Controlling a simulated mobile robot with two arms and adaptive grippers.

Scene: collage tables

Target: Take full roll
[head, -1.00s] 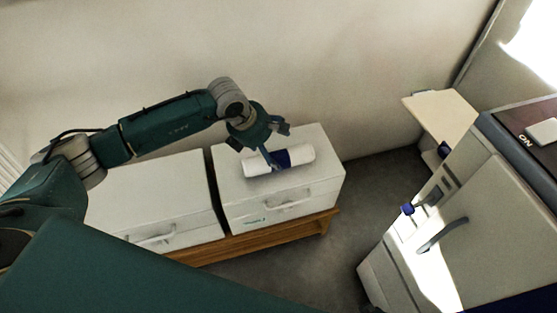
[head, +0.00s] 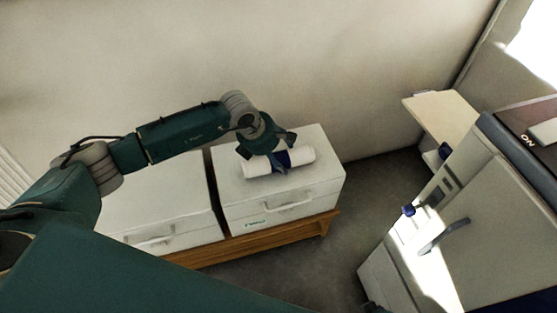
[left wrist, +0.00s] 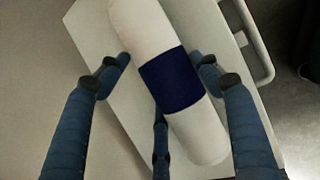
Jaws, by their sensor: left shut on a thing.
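The full roll, a white cylinder (head: 303,155) with a dark blue band round its middle, lies on top of the right-hand white drawer box (head: 325,172). My left gripper (head: 280,162) is down over the roll's middle and shut on it. In the left wrist view the roll (left wrist: 173,80) runs diagonally between the fingers of my left gripper (left wrist: 162,72), with fingers on both sides of the blue band. Its underside is hidden. My right gripper is not in view.
A second white drawer box (head: 170,190) stands to the left, with a narrow gap between. Both rest on a low wooden bench (head: 240,245) against the wall. A white cabinet (head: 490,225) with handles stands at the right. Bare floor (head: 310,265) lies between them.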

